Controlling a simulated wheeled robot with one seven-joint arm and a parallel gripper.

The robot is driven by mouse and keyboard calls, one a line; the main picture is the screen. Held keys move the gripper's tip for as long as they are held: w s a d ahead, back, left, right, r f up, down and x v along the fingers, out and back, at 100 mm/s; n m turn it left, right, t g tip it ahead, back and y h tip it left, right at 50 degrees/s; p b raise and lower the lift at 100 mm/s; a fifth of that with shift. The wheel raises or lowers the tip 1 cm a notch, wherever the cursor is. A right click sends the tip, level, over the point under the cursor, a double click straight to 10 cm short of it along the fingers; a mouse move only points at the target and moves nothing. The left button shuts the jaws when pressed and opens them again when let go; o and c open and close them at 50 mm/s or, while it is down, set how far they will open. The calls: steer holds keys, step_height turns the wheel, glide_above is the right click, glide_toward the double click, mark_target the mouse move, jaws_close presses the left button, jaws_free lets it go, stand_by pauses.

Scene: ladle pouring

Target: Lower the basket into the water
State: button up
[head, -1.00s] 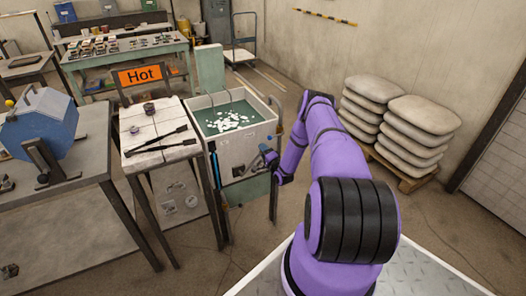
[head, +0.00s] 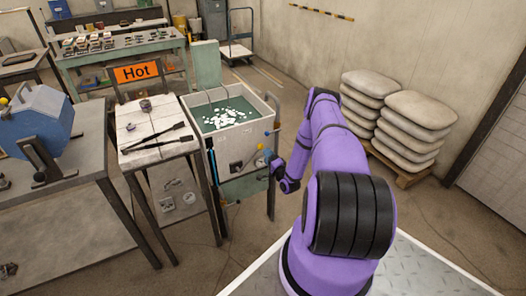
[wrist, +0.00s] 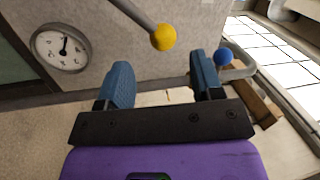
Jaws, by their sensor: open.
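The grey tank (head: 240,137) of dark green water (head: 208,122) stands in the middle of the head view, with many white pieces (head: 232,117) at the surface. I cannot make out the basket clearly. A yellow knob (head: 261,147) and a blue knob (head: 267,132) show at the tank's right front. My gripper (head: 273,158) is beside the tank's front right, partly hard to see. In the wrist view my gripper (wrist: 160,82) is open and empty. The yellow knob (wrist: 163,37) on its rod is beyond the fingers, and the blue knob (wrist: 221,57) is near the right finger.
A round dial (wrist: 61,47) is on the tank front. A table (head: 155,148) with black tongs (head: 158,138) and a "Hot" sign (head: 136,72) stands left of the tank. Stacked sacks (head: 416,122) are at the right. Floor between is clear.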

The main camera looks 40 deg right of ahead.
steer(key=shift+v, duration=1.8)
